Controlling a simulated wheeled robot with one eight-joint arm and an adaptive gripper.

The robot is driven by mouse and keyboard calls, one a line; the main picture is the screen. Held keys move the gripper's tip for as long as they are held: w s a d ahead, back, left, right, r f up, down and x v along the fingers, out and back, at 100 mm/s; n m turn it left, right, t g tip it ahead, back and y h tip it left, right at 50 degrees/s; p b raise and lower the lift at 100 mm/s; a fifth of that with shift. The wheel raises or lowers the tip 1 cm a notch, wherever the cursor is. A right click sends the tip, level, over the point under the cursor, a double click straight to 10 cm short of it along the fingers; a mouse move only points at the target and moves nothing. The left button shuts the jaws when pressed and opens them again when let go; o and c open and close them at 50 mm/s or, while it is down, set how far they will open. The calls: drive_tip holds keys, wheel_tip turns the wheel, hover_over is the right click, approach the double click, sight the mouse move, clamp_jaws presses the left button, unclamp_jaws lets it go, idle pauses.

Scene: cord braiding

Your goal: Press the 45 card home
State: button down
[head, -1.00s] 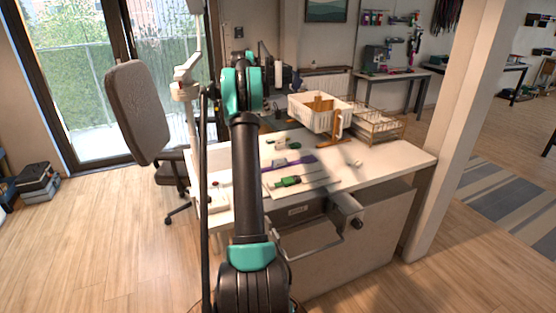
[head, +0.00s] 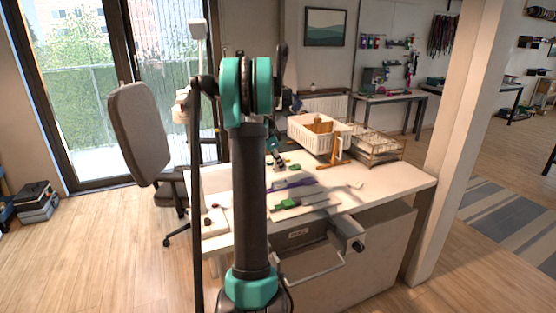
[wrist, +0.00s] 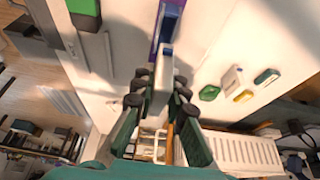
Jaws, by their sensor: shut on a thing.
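In the wrist view my gripper (wrist: 155,101) is shut on a narrow pale slab (wrist: 163,76), held between the paired dark pads. No number can be read on it, so I cannot tell whether it is the 45 card. Beyond its tip a purple strip (wrist: 155,32) with a blue piece (wrist: 172,8) lies on the worktop. In the head view my gripper (head: 277,160) is small, above the table just behind the purple strip (head: 292,185). I cannot tell whether the slab touches the strip.
A green block (head: 290,203) lies on the table's (head: 395,182) near side. Small green and yellow pieces (wrist: 243,96) lie beside my gripper in the wrist view. A white basket (head: 318,136) and a wire tray (head: 378,146) stand at the back right. A chair (head: 138,135) is at left.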

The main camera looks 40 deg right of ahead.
hover_over(280, 187)
drive_tip(key=w, duration=0.1)
drive_tip(key=shift+w+d+f, duration=0.1)
drive_tip(key=shift+d+f, duration=0.1)
drive_tip(key=shift+f, duration=1.25)
drive_tip(key=shift+d+f, duration=0.15)
drive_tip(key=shift+f, duration=1.55)
drive_tip(key=shift+s+a+f, duration=0.15)
drive_tip(key=shift+s+f, duration=0.05)
drive_tip(key=shift+f, duration=0.05)
drive_tip(key=c, duration=1.7)
unclamp_jaws()
drive_tip(key=shift+o, duration=1.2)
drive_tip(key=shift+w+f, duration=0.1)
drive_tip(key=shift+f, duration=0.1)
drive_tip(key=shift+w+r, duration=0.1)
drive_tip(key=o, duration=0.5)
